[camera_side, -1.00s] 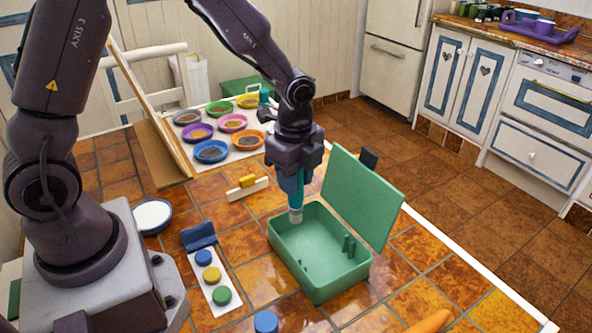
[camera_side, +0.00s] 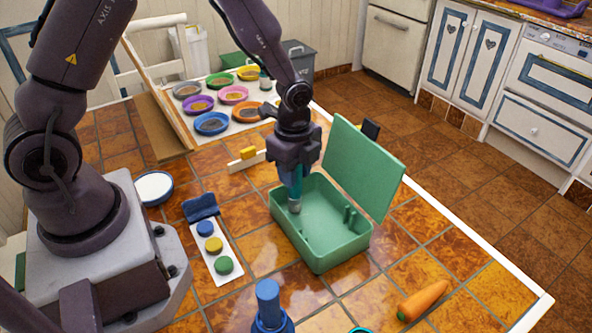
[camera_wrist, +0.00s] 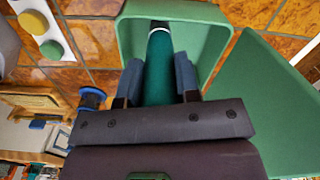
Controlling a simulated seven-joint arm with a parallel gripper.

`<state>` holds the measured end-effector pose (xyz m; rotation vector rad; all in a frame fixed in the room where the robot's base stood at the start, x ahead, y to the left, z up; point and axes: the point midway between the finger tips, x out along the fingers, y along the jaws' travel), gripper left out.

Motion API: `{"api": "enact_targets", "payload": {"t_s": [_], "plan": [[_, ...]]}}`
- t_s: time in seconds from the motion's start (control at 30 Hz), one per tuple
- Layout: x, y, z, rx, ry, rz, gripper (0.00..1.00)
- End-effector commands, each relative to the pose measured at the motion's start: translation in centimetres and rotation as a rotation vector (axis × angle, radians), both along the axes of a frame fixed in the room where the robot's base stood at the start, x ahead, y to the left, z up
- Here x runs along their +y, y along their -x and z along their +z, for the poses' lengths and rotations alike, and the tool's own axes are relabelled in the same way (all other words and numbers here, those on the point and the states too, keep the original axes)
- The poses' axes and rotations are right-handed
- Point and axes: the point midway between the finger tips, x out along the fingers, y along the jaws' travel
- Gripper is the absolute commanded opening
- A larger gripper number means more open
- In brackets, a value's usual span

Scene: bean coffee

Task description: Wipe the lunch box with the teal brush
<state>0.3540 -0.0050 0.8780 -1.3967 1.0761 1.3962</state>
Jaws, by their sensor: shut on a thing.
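The green lunch box (camera_side: 340,250) stands open on the tiled table, with its lid (camera_side: 362,170) raised on the right side. It also fills the top of the wrist view (camera_wrist: 222,35). My gripper (camera_side: 291,178) is above the box's left end, shut on the teal brush (camera_side: 298,188). The brush hangs upright between the blue fingers, and its grey tip is inside the box near the left wall. I cannot tell whether the tip touches the floor of the box. The teal brush also shows between the fingers in the wrist view (camera_wrist: 158,68).
A white strip with coloured buttons (camera_side: 214,244) and a blue cloth-like piece (camera_side: 200,206) lie left of the box. A blue object (camera_side: 268,305) stands in front, and a carrot (camera_side: 423,300) lies right. Several coloured bowls (camera_side: 212,123) stand behind. A small dark item (camera_side: 371,130) is behind the lid.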

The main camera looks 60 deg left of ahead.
Motion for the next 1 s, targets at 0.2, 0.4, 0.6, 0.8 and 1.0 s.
{"api": "enact_targets", "payload": {"t_s": [0.2, 0.4, 0.6, 0.8, 1.0], "plan": [[0.0, 0.0, 0.02, 0.0, 0.0, 0.0, 0.02], [-0.01, 0.0, -0.01, 0.0, 0.0, 0.0, 0.02], [0.0, -0.01, -0.38, 0.0, 0.0, 0.0, 0.02], [0.0, -0.03, -0.64, 0.0, -0.001, 0.0, 0.02], [-0.86, -0.03, -0.63, 0.0, 0.0, -0.003, 0.02]]}}
